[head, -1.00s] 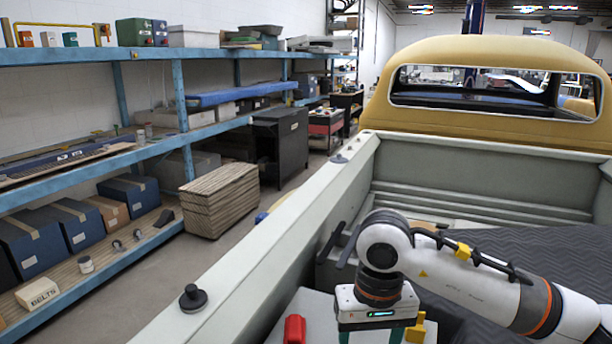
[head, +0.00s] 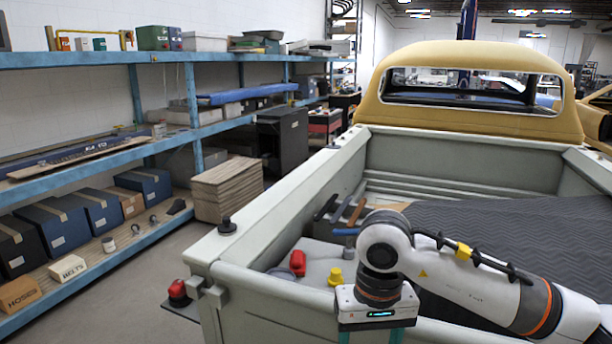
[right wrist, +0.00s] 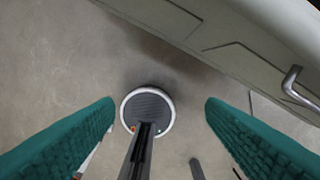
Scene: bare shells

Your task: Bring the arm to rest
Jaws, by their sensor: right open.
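My right arm (head: 470,275), white with orange and black rings, comes in from the right and is bent in front of the truck bed's rear end. Its gripper (head: 372,338) hangs down at the bottom edge of the head view, the teal fingers mostly cut off. In the right wrist view the two teal fingers of this gripper (right wrist: 160,125) stand wide apart with nothing held between them. Below them is the concrete floor (right wrist: 60,60). My left gripper is in neither view.
The yellow truck (head: 470,95) has a pale bed wall (head: 290,195) close by. In the bed lie a dark quilted mat (head: 480,225), a red item (head: 298,262) and a yellow item (head: 335,277). Blue shelves (head: 90,240) line the left.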

